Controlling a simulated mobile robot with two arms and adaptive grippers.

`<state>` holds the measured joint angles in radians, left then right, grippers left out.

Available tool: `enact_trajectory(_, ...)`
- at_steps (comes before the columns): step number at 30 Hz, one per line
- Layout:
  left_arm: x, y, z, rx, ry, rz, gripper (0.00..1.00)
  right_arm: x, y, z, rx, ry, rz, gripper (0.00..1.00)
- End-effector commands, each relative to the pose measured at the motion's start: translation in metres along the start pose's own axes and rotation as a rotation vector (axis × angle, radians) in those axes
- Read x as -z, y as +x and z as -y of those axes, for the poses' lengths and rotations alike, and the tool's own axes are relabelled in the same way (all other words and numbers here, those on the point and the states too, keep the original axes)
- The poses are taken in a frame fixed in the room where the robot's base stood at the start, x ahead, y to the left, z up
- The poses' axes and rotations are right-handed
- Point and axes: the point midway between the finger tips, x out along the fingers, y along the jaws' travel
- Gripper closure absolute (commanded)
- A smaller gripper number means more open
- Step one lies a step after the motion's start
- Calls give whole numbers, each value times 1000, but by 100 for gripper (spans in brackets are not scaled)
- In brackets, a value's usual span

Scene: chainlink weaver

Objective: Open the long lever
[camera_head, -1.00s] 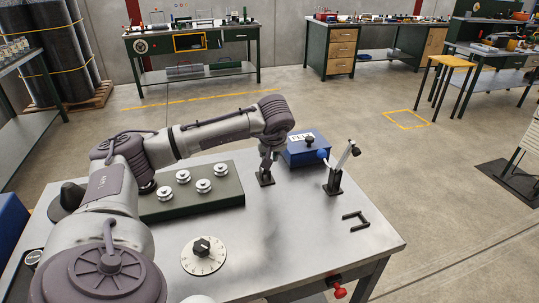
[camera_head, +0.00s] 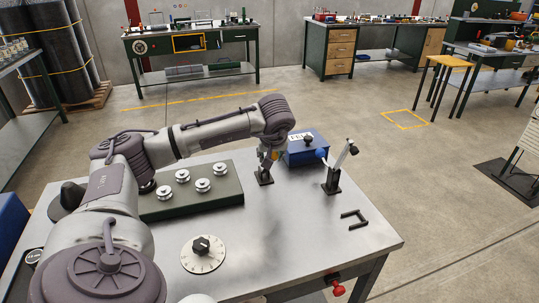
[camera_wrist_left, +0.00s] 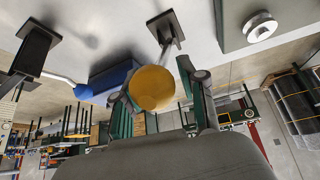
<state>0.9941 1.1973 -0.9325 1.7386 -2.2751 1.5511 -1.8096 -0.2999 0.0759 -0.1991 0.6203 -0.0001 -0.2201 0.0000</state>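A lever with a yellow round knob (camera_wrist_left: 153,88) rises from a small black base (camera_head: 264,176) on the metal table. I cannot tell which of these is the long lever. My left gripper (camera_head: 271,153) is at the yellow-knobbed lever. In the left wrist view its fingers (camera_wrist_left: 163,97) are apart, one on each side of the yellow knob, with a visible gap on the right. My right gripper is out of view.
A blue box (camera_head: 306,150) stands just behind the levers. A green block with several silver knobs (camera_head: 222,168), a round dial (camera_head: 203,254) and a black U-shaped handle (camera_head: 354,219) are on the table. The table's front right is mostly clear.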

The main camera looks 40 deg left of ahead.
Motion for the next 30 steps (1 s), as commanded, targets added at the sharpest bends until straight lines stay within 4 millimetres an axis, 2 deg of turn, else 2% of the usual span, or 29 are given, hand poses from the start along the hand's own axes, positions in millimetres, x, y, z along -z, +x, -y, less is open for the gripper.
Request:
enact_trajectory(7, 1, 1, 2, 7, -1, -2, 57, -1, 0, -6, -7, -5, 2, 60)
enact_trajectory(11, 1, -7, 2, 5, -1, -3, 57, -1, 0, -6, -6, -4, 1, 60)
enact_trajectory(14, 2, -22, 1, 3, 0, -6, 57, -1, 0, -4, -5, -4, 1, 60)
enact_trajectory(24, 0, -93, -1, 1, 1, -5, 57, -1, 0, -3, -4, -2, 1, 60)
enact_trajectory(30, 0, -116, -1, 3, 0, -4, 57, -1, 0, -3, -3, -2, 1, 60)
